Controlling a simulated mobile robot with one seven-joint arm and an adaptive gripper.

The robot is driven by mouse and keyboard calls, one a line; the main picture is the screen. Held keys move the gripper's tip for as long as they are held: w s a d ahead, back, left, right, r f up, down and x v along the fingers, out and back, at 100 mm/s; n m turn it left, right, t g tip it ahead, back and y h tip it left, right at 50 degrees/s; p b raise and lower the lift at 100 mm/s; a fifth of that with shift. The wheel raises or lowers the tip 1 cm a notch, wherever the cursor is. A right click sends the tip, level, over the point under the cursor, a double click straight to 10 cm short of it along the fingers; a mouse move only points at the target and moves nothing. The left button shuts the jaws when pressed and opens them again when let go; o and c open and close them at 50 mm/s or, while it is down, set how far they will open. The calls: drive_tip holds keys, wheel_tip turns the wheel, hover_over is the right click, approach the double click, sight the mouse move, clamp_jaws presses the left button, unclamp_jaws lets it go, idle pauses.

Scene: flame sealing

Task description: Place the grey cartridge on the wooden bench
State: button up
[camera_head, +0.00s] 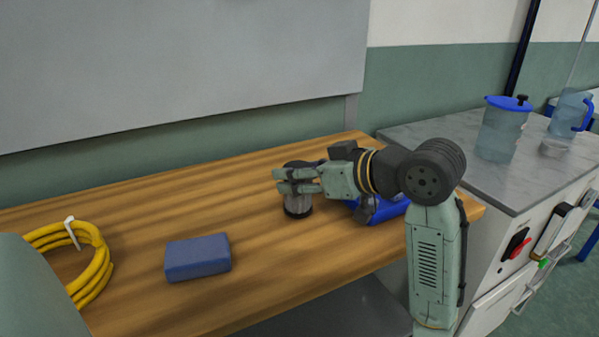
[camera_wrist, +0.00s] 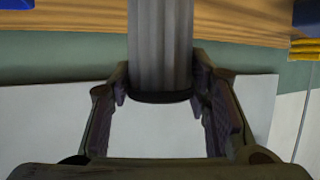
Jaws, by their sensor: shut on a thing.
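The grey cartridge (camera_head: 299,204) is upright, with a dark top and a dark base. My gripper (camera_head: 287,181) is shut on it from the right, fingers around its upper part. The wooden bench (camera_head: 245,213) lies directly beneath the cartridge. The base is at or very close to the bench top; I cannot tell whether it touches. In the wrist view the cartridge (camera_wrist: 161,45) shows as a grey ribbed body between my two fingers, with a dark rim at its lower end in the picture.
A blue block (camera_head: 197,258) lies at the front of the bench, left of the cartridge. A coiled yellow hose (camera_head: 97,262) lies at far left. A blue object (camera_head: 385,209) is partly hidden behind my arm. A blue-lidded jug (camera_head: 503,128) stands on the grey counter (camera_head: 440,142).

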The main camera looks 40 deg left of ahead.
drive_tip(key=shift+f, duration=0.2)
drive_tip(key=o, duration=1.2)
drive_tip(key=shift+r, duration=0.1)
drive_tip(key=shift+r, duration=0.2)
drive_tip(key=b+v, duration=0.1)
drive_tip(key=v, duration=1.1)
drive_tip(key=shift+f, duration=0.15)
